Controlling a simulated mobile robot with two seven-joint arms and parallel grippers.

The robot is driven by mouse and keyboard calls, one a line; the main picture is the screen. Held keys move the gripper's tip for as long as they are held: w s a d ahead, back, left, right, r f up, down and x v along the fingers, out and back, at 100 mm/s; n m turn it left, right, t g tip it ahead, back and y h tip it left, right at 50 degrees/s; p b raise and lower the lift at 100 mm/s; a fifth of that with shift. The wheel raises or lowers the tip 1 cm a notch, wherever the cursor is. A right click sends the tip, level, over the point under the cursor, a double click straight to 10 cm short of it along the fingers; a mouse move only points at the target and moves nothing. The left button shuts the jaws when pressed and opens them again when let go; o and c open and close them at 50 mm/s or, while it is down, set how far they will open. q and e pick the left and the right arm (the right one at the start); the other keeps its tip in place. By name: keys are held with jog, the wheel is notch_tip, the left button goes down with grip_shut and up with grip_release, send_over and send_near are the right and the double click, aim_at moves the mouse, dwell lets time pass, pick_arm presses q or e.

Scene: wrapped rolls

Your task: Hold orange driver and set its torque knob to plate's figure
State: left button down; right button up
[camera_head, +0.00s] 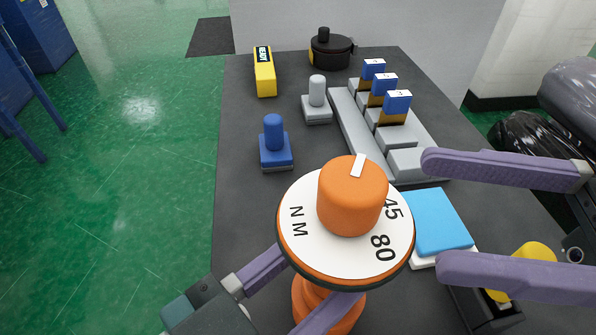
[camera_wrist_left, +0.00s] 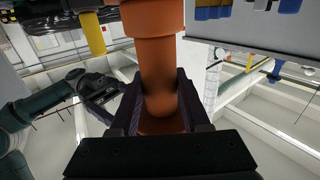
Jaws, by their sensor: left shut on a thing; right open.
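The orange driver (camera_head: 330,303) stands roughly upright at the front of the head view. On its top is a white dial disc (camera_head: 300,190) with a dark rim, printed "NM", "45" and "80". The orange torque knob (camera_head: 350,205) sits on the disc and hides part of it; its white pointer mark (camera_head: 358,166) is toward the far side. My left gripper (camera_wrist_left: 160,98) is shut around the orange handle, its fingers on both sides. My right gripper (camera_head: 436,214) is open and empty, right of the knob, one finger farther back and one nearer. No plate with a readable figure shows.
A dark table (camera_head: 240,190) carries a blue pad (camera_head: 440,220) on a white base, a blue peg block (camera_head: 274,148), a grey peg block (camera_head: 317,105), a yellow "READY" block (camera_head: 264,75), a black round pot (camera_head: 330,50) and a grey rack (camera_head: 350,125) with several blue-topped pieces. A yellow cylinder (camera_head: 535,252) is at right.

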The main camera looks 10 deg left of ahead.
aim_at(298, 207)
jog(key=a, duration=1)
jog(key=shift+w+a, duration=0.1)
jog(key=shift+a, duration=0.15)
grip_shut()
